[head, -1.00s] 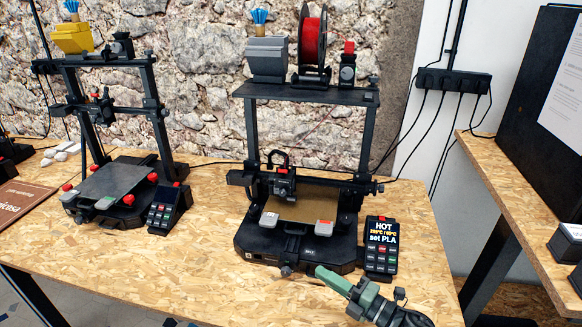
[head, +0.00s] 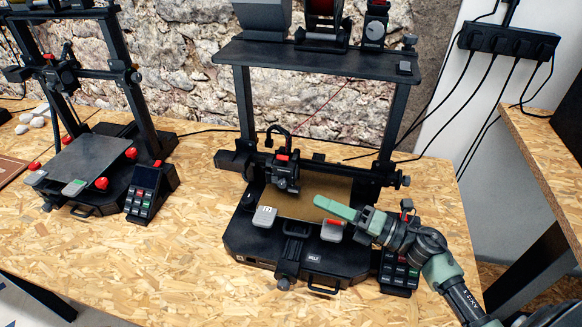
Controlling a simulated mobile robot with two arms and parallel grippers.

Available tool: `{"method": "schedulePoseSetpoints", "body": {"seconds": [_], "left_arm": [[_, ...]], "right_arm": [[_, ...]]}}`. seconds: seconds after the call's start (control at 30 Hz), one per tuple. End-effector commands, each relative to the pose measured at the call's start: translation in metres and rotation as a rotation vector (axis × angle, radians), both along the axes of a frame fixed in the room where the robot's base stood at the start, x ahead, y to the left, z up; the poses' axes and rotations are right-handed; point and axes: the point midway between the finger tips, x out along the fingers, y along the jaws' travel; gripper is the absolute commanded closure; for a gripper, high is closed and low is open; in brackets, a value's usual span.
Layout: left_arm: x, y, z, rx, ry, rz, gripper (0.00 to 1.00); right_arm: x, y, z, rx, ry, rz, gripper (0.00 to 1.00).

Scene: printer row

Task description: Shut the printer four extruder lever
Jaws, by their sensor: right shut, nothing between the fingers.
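The larger black printer (head: 297,262) stands in the middle of the head view. The black extruder block (head: 375,32) with a pale round dial sits on its top plate at the right. A red part, likely the lever (head: 378,3), shows on top of the block, cut off by the picture's upper edge; I cannot tell how far it is open. My right gripper (head: 322,203), with green fingers, is shut and empty. It appears above the front right of the print bed (head: 315,192), well below the extruder. My left gripper is out of view.
A second printer (head: 95,165) stands at the left with its control panel (head: 151,192). The middle printer's control panel (head: 399,272) is partly hidden by my right arm. A power strip (head: 508,42) with cables hangs at the right. Bare table (head: 180,270) lies in front.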

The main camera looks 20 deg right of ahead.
Motion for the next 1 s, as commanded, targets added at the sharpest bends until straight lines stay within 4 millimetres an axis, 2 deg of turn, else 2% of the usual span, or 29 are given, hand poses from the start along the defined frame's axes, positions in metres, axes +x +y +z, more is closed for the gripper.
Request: {"method": "schedulePoseSetpoints", "body": {"seconds": [0.17,0.27,0.67,0.8,1.0], "left_arm": [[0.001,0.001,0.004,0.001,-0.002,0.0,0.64],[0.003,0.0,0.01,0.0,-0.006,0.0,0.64],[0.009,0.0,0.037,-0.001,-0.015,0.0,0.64],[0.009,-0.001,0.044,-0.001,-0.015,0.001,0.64],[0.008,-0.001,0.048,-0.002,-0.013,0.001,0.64]], "right_arm": [[0.006,0.005,0.002,0.003,0.0,-0.001,1.0],[0.015,0.014,0.005,0.003,0.0,0.0,1.0],[0.075,0.071,0.017,0.006,0.0,-0.001,1.0],[0.091,0.057,0.026,0.002,0.0,-0.003,1.0],[0.1,0.049,0.031,0.002,0.002,-0.002,1.0]]}}
